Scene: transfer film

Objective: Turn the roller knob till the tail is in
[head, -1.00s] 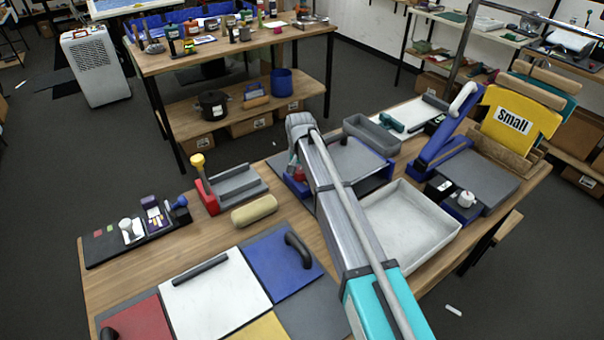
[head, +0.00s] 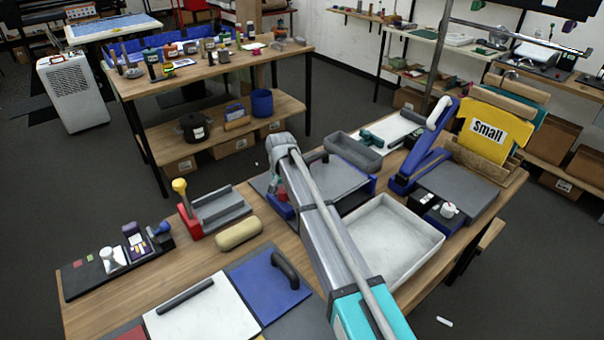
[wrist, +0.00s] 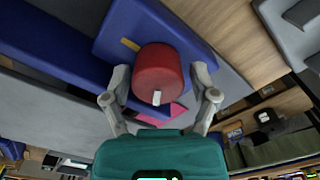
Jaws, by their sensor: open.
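The red roller knob (wrist: 159,72) is at the centre of the wrist view, with a white mark on its edge, mounted on a blue block (wrist: 110,38) with a small yellow mark. My gripper (wrist: 161,90) is open, one finger on each side of the knob; I cannot tell whether either finger touches it. A pink piece (wrist: 170,112), perhaps the film tail, shows partly behind the knob. In the head view the knob (head: 281,195) is small beside the blue-edged machine with a grey bed (head: 337,180), and my arm hides part of it.
An empty pale tray (head: 385,240) stands right of my arm. A blue press (head: 425,145) with a yellow "Small" shirt (head: 484,130) is further right. A beige roll (head: 239,234) and a red fixture with a yellow knob (head: 185,200) lie left.

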